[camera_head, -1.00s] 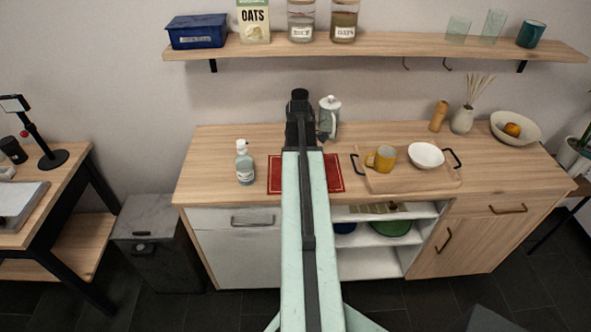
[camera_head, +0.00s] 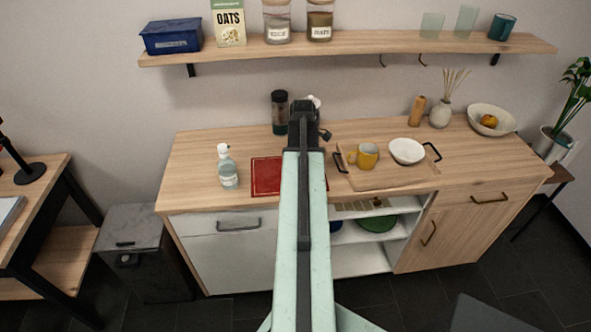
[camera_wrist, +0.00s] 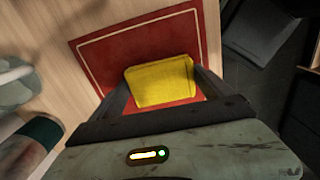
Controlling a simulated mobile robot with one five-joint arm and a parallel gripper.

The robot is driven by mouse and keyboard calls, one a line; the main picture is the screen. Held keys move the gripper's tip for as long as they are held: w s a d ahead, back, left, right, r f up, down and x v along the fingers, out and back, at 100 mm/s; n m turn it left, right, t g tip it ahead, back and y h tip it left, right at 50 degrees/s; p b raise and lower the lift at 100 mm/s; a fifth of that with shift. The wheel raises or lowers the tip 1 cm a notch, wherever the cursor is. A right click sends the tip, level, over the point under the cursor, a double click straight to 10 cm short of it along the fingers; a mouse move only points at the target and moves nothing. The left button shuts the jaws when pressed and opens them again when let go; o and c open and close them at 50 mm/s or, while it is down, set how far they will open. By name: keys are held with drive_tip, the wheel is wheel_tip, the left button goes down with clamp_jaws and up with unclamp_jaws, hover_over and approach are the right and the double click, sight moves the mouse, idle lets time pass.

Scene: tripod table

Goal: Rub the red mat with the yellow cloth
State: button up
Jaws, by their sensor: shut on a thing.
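The red mat (camera_head: 266,176) lies on the wooden counter, and my arm covers its right part in the head view. The mat also shows in the wrist view (camera_wrist: 105,58). The yellow cloth (camera_wrist: 160,82) is a folded block between the fingers of my gripper (camera_wrist: 158,90), over the mat in the wrist view. My gripper is shut on the cloth. Whether the cloth touches the mat I cannot tell. In the head view the cloth is hidden behind my arm.
A clear bottle (camera_head: 228,170) stands left of the mat. A dark-topped canister (camera_head: 279,112) stands behind it. Right of my arm is a wooden tray (camera_head: 395,182) with a mustard mug (camera_head: 364,156) and a white bowl (camera_head: 407,151). The counter's left end is clear.

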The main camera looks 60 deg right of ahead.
wheel_tip(320, 180, up, 6)
drive_tip(key=p, duration=0.6)
wheel_tip(320, 180, up, 3)
drive_tip(key=p, duration=0.3)
idle(0.3)
drive_tip(key=shift+s+f, duration=0.1)
